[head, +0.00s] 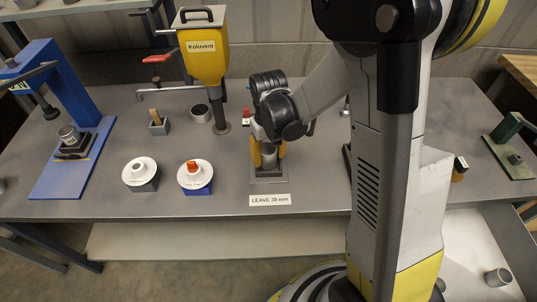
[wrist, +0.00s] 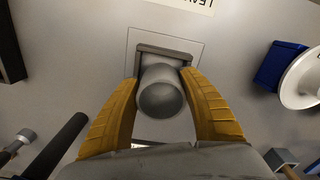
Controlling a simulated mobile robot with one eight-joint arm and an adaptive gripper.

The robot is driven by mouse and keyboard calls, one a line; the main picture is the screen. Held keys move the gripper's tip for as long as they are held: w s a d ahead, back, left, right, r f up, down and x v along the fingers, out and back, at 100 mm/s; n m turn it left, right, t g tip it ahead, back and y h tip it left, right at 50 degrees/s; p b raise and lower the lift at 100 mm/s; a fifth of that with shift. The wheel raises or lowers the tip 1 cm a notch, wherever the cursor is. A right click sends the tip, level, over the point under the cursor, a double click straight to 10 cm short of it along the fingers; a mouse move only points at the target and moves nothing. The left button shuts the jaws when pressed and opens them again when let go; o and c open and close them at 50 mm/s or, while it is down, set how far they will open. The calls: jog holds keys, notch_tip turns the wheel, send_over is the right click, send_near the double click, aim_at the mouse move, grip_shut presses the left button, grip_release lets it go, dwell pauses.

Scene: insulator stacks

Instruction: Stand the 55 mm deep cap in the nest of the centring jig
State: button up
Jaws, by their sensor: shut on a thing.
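My gripper (head: 268,162) points down at the front middle of the bench in the head view. In the wrist view its yellow fingers (wrist: 163,76) are shut on a grey round-ended cap (wrist: 161,98), one finger on each side. The cap is right at a dark grey square-cornered frame (wrist: 168,49), which looks like the nest of the centring jig. The frame stands on a square plate, which shows in the head view as a grey plate (head: 268,188) under my gripper. I cannot tell whether the cap rests in the frame or hangs just above it; its lower end is hidden.
A "LEAVE 30 mm" label (head: 270,200) lies at the bench's front edge. Left of the plate are two white-disc stacks (head: 195,178) (head: 140,174), and behind them a yellow Koluvent hopper (head: 204,48). A blue press (head: 62,90) holds a grey cup far left. A green stand (head: 508,140) is far right.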

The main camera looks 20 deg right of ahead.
jog(key=o, duration=1.4)
jog(key=shift+o, duration=0.2)
jog(key=shift+r, duration=0.15)
notch_tip(320, 180, up, 12)
